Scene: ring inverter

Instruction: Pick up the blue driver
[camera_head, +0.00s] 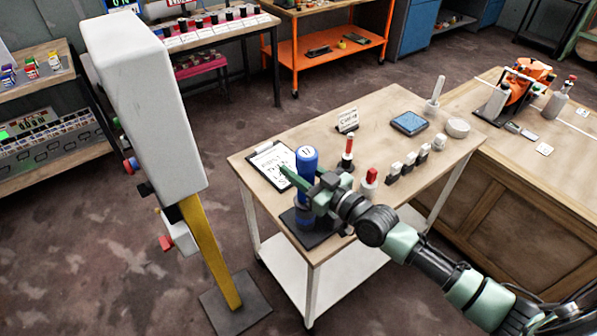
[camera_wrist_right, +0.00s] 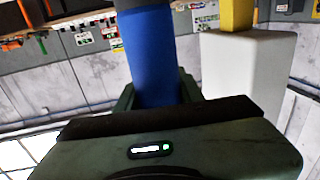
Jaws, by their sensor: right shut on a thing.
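The blue driver (camera_head: 307,163) stands upright at the front left of the small wooden-topped cart, over a dark base (camera_head: 310,236). My right gripper (camera_head: 304,187) reaches in from the right and is shut around the driver's body. In the right wrist view the driver's blue body (camera_wrist_right: 152,55) sits between the fingers of the gripper (camera_wrist_right: 155,95). I cannot tell whether the driver touches the base. My left gripper is not in view.
A clipboard (camera_head: 271,165) lies beside the driver. Red-topped tools (camera_head: 369,183), several small blocks (camera_head: 408,163) and a blue pad (camera_head: 408,123) stand on the cart. A tall white box on a yellow post (camera_head: 210,255) rises left of the cart.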

